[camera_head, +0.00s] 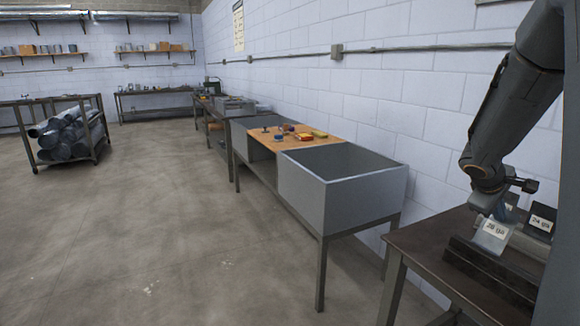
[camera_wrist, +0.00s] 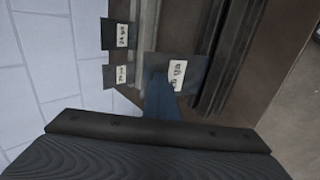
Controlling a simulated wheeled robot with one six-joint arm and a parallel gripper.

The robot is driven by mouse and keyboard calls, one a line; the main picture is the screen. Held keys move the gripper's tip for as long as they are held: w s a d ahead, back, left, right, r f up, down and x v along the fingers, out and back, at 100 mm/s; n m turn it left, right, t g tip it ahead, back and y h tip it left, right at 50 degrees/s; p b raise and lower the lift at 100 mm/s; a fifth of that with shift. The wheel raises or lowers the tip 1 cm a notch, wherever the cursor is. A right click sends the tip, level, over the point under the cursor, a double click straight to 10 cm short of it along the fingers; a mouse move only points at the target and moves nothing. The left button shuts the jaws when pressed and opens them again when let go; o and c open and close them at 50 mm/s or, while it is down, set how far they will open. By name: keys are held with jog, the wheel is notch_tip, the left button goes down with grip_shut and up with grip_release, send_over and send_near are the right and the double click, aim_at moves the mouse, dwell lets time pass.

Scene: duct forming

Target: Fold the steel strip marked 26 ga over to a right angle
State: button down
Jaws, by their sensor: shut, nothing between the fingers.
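The steel strip marked 26 ga (camera_head: 492,240) is at the dark forming bars on the bench at right, its white label facing the head camera. It looks tilted up in the head view. In the wrist view the strip (camera_wrist: 194,93) lies beside long dark rails, its label near its right edge. My gripper (camera_head: 489,207) is just above the strip in the head view. In the wrist view my shut, empty fingers (camera_wrist: 162,78) overlap the strip's lower left part. I cannot tell whether they touch it. The fold angle is not clear.
A strip marked 24 ga (camera_head: 541,224) is close by on the right. Two other labelled pieces (camera_wrist: 121,36) show left in the wrist view. The dark bars (camera_head: 488,268) run along the bench (camera_head: 424,240). The wall is close behind. A grey bin (camera_head: 325,195) stands left.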

jog(key=shift+w+d+r, duration=0.1)
jog(key=shift+d+r, duration=0.05)
jog(key=shift+d, duration=0.05)
jog(key=shift+w+d+f+b, duration=0.2)
jog(key=shift+d+f+b, duration=0.1)
jog(key=shift+d, duration=0.3)
jog(key=shift+w+d+f+b, duration=0.25)
jog(key=shift+d+f+b, duration=0.15)
jog(key=shift+d+f, duration=0.1)
jog(key=shift+d, duration=0.1)
dwell(0.5)
jog(key=shift+w+d+f+b, duration=0.2)
jog(key=shift+d+f+b, duration=0.2)
jog(key=shift+d, duration=0.1)
jog(key=shift+f, duration=0.1)
jog(key=shift+w+d+f+b, duration=0.15)
jog(key=shift+d+f+b, duration=0.3)
jog(key=shift+b, duration=0.1)
jog(key=shift+f, duration=0.1)
